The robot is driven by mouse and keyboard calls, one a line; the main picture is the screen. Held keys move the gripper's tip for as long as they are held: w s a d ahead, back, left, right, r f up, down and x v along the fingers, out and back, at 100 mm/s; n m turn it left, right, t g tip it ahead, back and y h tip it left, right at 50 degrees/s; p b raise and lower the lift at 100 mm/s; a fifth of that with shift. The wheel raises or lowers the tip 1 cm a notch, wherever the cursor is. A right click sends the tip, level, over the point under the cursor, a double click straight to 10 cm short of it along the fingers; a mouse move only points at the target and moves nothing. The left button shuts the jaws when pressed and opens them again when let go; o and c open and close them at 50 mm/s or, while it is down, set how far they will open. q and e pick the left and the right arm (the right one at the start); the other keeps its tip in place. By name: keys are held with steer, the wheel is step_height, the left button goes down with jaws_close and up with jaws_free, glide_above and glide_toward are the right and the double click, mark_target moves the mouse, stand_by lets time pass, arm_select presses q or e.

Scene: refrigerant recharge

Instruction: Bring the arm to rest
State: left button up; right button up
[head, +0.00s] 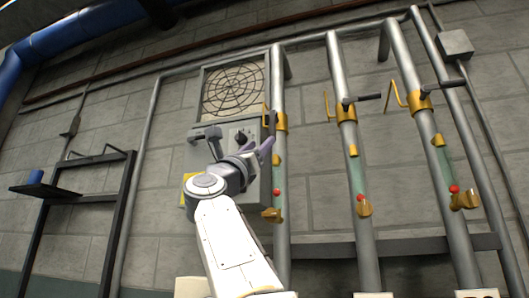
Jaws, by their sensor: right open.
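My right arm, white with a grey wrist, reaches up from the bottom middle of the head view. My right gripper (240,147) is open, with its two fingers apart and nothing seen between them. It is in front of a grey control box (254,186) with a black knob (241,137) on its face. I cannot tell whether the gripper touches the box. The arm and gripper hide part of the box's face. My left gripper is not in view.
A round fan grille (233,90) is above the box. Right of it stand several grey pipes (339,65) with brass valves, sight glasses and red balls. A dark metal rack (119,215) with a blue item (36,176) is at left.

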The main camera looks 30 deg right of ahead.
steer(key=shift+s+a+f, duration=0.1)
steer(key=shift+a+f, duration=0.15)
stand_by(0.4)
